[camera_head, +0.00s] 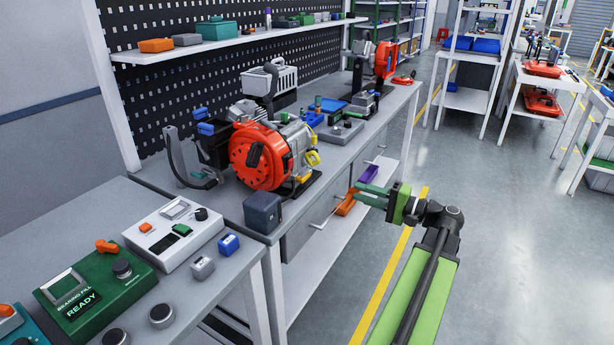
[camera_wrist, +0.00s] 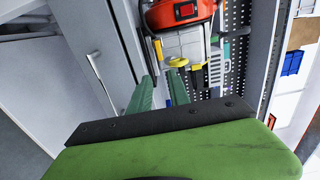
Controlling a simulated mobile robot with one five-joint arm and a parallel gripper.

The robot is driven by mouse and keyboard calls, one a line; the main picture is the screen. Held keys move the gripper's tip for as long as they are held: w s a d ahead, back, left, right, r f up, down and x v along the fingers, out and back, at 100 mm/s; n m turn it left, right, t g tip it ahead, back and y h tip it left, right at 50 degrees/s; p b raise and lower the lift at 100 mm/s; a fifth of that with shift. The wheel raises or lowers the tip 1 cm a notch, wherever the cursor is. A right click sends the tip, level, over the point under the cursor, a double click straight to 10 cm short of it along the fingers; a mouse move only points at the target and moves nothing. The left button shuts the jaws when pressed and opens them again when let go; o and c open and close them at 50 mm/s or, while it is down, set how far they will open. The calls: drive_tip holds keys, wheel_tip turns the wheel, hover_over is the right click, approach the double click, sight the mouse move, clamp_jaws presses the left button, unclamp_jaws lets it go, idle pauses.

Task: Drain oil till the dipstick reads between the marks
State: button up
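An engine with a round red-orange cover (camera_head: 258,155) stands on the grey workbench. Yellow parts (camera_head: 313,158) sit low on its right side. In the wrist view the engine shows upside down at the top, with its red cover (camera_wrist: 182,12) and a yellow cap (camera_wrist: 178,62). I cannot tell which part is the dipstick, and no oil level or marks are readable. My gripper (camera_head: 362,194) is to the right of the engine, beyond the bench's front edge and apart from it. In the wrist view its two green fingers (camera_wrist: 159,90) are spread with nothing between them.
A dark blue-grey box (camera_head: 263,213) stands at the bench's near corner. A second engine (camera_head: 383,60) stands farther along the bench. A near table holds a green READY device (camera_head: 95,300) and a white device (camera_head: 172,232). The floor (camera_head: 480,230) at right is clear.

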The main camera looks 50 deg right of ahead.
sight(309, 177)
drive_tip(key=x, duration=1.7)
drive_tip(key=shift+d, duration=0.1)
drive_tip(key=shift+s, duration=0.1)
clamp_jaws()
